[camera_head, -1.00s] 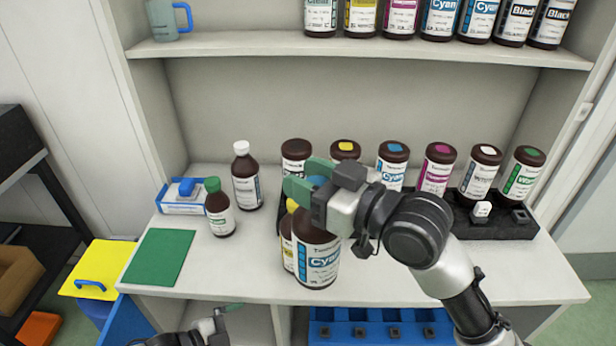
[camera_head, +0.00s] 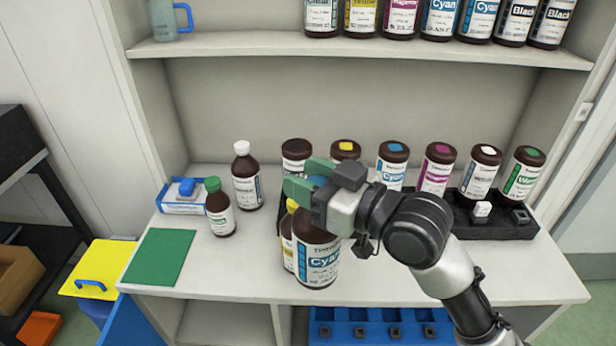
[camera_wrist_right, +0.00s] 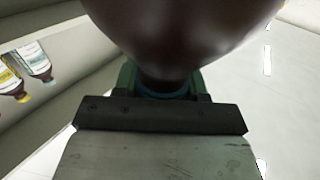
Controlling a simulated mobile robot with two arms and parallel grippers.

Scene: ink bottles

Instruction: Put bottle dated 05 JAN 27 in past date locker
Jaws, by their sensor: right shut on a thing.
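A brown bottle with a blue Cyan label (camera_head: 317,264) hangs upright from my right gripper (camera_head: 312,182), at the front of the counter. The gripper's green fingers are shut on its neck and cap. In the right wrist view the dark bottle body (camera_wrist_right: 180,35) fills the top, with the gripper (camera_wrist_right: 163,90) around its neck. I cannot read the date on this label or on the other bottles. A blue bin with a yellow lid (camera_head: 97,268) stands on the floor at the left; I cannot tell whether it is the past date locker. My left gripper is not in view.
A yellow-labelled bottle (camera_head: 287,243) is partly hidden behind the held one. A black rack (camera_head: 508,224) holds several bottles at the right. A green mat (camera_head: 160,256), a green-capped bottle (camera_head: 220,208) and a white-capped bottle (camera_head: 246,177) are at the left. A blue tray (camera_head: 380,328) sits below.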

